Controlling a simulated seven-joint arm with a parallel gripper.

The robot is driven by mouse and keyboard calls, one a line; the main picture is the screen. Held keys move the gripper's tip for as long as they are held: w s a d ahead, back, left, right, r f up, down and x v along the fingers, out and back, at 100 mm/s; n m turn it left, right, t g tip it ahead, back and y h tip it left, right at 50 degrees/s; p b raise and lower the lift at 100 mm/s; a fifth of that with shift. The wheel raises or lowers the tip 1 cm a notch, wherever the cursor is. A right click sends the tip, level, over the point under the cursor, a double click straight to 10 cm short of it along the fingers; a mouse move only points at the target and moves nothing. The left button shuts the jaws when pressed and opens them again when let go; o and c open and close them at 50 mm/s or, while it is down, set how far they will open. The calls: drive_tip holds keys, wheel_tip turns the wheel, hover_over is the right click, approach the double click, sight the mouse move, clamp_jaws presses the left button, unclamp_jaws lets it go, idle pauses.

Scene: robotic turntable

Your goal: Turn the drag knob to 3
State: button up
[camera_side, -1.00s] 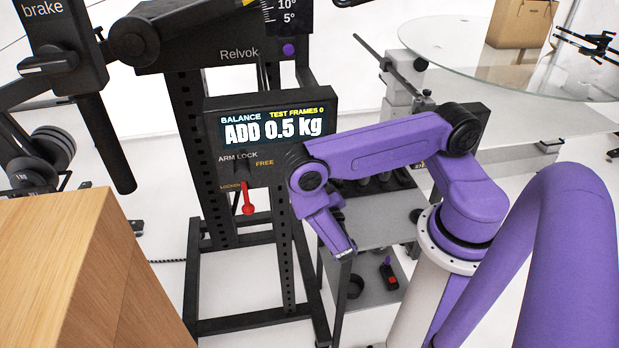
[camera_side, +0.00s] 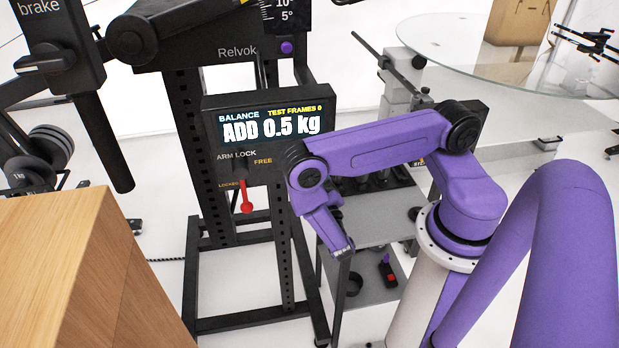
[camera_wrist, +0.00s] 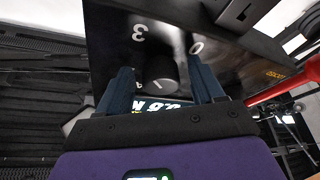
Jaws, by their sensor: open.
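In the wrist view a dark round knob (camera_wrist: 168,70) is between my two blue-grey fingers, on a black panel with white numerals 3 and 0 seen upside down beside it. A short white mark shows low on the knob; I cannot tell whether it is a pointer or a numeral. My gripper (camera_wrist: 163,72) is open, with a finger on either side of the knob. I cannot tell whether the fingers touch it. In the side view the numbered knob and my fingers cannot be made out.
A display (camera_side: 268,126) reads "ADD 0.5 kg". Below it the red arm lock lever (camera_side: 247,200) hangs down; it also shows at the right of the wrist view (camera_wrist: 285,91). A brake handle (camera_side: 45,64) is at upper left. A wooden block (camera_side: 95,265) fills the lower left.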

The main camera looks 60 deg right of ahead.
drive_tip(key=shift+s, duration=0.1)
drive_tip(key=v, duration=1.7)
drive_tip(key=shift+f, duration=0.15)
